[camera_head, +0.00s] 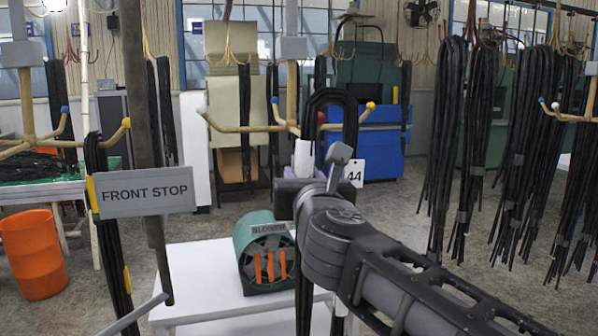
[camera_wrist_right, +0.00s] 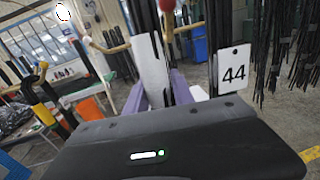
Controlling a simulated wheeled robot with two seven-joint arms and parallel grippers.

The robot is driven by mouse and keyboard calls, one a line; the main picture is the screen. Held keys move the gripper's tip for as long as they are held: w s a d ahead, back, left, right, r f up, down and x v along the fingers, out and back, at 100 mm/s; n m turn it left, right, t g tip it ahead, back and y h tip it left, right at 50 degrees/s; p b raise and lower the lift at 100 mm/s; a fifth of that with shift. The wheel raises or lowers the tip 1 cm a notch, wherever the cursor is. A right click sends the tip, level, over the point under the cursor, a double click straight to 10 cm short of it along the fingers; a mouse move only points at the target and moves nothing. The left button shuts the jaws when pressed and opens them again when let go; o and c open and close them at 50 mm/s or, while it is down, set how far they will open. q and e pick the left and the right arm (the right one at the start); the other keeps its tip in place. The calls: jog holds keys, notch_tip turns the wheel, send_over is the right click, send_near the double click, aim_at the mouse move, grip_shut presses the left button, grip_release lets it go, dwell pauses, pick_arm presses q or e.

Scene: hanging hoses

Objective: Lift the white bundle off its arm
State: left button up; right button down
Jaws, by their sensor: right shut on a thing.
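The white bundle is a loop of black hoses (camera_head: 333,98) with a white band (camera_head: 304,158); the band also shows in the right wrist view (camera_wrist_right: 152,72). The loop's top shows above the beige hook arm with the yellow tip (camera_head: 370,106); I cannot tell whether it touches that arm. My right gripper (camera_head: 298,190) is shut on the bundle around its white band, with purple fingers (camera_wrist_right: 158,92) on either side. The hoses hang down below my gripper. My wrist hides part of them. My left gripper is not in view.
A "44" tag (camera_head: 352,173) hangs just right of the bundle. A "FRONT STOP" sign (camera_head: 147,192) and a yellow-banded black bundle (camera_head: 98,200) are at left. A green blower (camera_head: 262,255) stands on a white table (camera_head: 200,262) below. Many black hoses (camera_head: 447,140) hang at right.

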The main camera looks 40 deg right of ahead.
jog(key=d+p+v, duration=0.1)
jog(key=p+v, duration=0.2)
jog(key=v, duration=0.8)
jog(key=shift+s, duration=0.45)
jog(key=shift+d+r, duration=0.1)
jog(key=shift+w, duration=0.1)
dwell(0.7)
